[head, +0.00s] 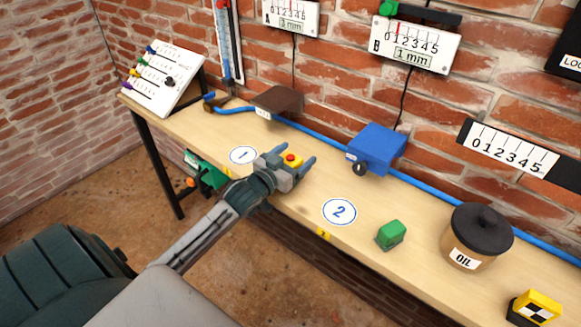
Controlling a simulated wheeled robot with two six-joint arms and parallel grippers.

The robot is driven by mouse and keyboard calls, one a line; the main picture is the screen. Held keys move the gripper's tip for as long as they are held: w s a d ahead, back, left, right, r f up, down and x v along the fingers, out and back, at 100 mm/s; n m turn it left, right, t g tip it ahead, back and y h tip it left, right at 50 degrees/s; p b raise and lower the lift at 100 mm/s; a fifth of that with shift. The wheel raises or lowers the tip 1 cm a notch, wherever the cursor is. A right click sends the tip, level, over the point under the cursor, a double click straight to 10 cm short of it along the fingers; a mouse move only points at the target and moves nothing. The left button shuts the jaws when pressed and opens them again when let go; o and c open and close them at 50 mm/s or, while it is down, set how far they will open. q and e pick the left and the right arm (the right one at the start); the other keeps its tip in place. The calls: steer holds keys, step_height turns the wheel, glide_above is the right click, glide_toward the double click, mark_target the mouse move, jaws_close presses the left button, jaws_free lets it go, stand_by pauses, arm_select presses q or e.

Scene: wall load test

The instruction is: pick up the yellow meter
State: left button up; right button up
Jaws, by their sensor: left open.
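A small yellow block with a red button on top, which looks like the yellow meter (293,160), is on the wooden bench near circle 1. My left gripper (291,157) reaches over the bench from the front. Its fingers are open, one on each side of the yellow block in the picture. I cannot tell whether they touch it, and the gripper hides its near part. Another yellow block (540,303), with a black-and-white target face, stands at the bottom right. My right gripper is out of view.
Circle 1 (243,155) and circle 2 (339,212) mark the bench (290,206). A brown block (277,101), a blue box (377,148), a green block (391,234) and an oil pot (475,240) stand around. A blue hose (410,181) runs along the back by the brick wall.

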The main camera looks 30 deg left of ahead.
arm_select(q)
steer(key=shift+w, duration=0.1)
steer(key=c, duration=1.3)
